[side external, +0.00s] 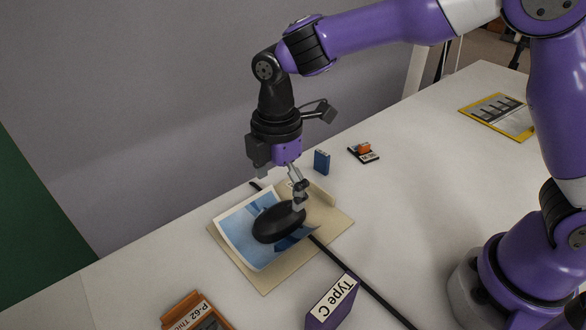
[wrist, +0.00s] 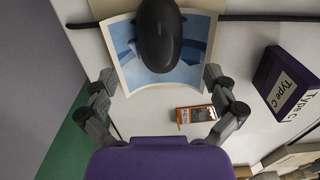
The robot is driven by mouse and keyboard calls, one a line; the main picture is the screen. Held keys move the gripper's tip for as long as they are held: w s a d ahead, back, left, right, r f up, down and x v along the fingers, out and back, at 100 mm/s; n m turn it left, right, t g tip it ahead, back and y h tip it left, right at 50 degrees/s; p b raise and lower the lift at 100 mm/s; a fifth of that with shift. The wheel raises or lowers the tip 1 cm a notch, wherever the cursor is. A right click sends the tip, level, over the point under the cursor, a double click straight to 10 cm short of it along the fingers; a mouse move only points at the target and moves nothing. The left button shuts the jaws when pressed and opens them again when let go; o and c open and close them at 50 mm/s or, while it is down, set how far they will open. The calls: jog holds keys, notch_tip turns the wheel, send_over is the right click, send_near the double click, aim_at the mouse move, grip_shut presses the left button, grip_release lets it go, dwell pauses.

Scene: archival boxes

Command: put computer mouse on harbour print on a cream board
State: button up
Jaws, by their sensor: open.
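The black computer mouse (side external: 278,222) lies over the harbour print (side external: 240,222), a curled blue picture on a cream board (side external: 268,282). It appears to rest on the print, though its underside is hidden. The wrist view also shows the mouse (wrist: 160,38) over the blue print (wrist: 128,62). My gripper (side external: 299,198) is at the right end of the mouse in the side view; whether it touches cannot be told. In the wrist view the fingers of my gripper (wrist: 163,98) are spread wide, with nothing held between them and the mouse beyond the tips.
A black cable (side external: 360,280) runs under the board. A purple "Type C" box (side external: 332,302) and an orange-framed labelled item (side external: 196,312) are near the front. A small blue box (side external: 321,162), a small dark card with an orange piece (side external: 363,152) and a yellow-edged folder (side external: 500,115) are farther back.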

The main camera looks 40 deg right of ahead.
aim_at(281, 210)
jog(key=s+d+r+m+t, duration=0.25)
jog(key=d+r+m, duration=0.3)
jog(key=r, duration=0.45)
jog(key=s+d+m+t, duration=0.3)
jog(key=s+d+m, duration=0.6)
jog(key=m, duration=0.3)
jog(key=shift+s+d, duration=0.25)
jog(key=shift+s, duration=0.35)
